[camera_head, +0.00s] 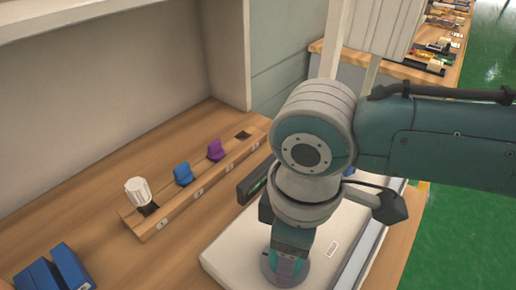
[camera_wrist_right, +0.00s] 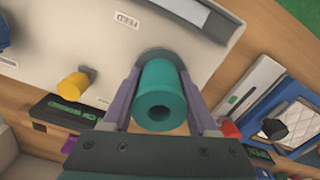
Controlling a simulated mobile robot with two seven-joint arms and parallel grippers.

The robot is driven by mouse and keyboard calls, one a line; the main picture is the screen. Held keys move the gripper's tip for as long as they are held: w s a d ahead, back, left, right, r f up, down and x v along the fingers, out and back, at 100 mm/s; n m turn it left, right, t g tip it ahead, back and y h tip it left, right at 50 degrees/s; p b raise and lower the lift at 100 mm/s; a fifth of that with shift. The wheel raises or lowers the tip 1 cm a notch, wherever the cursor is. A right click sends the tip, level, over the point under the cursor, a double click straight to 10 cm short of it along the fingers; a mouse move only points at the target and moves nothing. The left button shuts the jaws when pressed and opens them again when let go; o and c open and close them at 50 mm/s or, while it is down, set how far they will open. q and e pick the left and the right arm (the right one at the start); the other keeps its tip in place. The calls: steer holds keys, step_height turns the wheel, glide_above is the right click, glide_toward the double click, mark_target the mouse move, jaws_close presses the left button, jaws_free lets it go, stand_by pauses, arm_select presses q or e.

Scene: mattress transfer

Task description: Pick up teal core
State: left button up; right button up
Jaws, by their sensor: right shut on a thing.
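The teal core (camera_wrist_right: 160,95) is a short hollow cylinder in the right wrist view, its open end facing the camera. My right gripper (camera_wrist_right: 163,90) has its two purple fingers on either side of the core and is shut on it. Behind the core is a grey disc (camera_wrist_right: 182,62) on a pale board (camera_wrist_right: 90,35). Whether the core touches the disc cannot be told. In the head view my right gripper (camera_head: 288,268) points down over the pale board (camera_head: 225,258), and the core is not clearly visible there. My left gripper is not in view.
A wooden rack (camera_head: 190,190) left of the arm holds a white ribbed piece (camera_head: 138,190), a blue piece (camera_head: 183,174) and a purple piece (camera_head: 215,149); its far slot is empty. Blue blocks (camera_head: 68,266) lie at lower left. A yellow piece (camera_wrist_right: 75,86) shows in the wrist view.

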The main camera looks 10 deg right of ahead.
steer(key=c, duration=0.5)
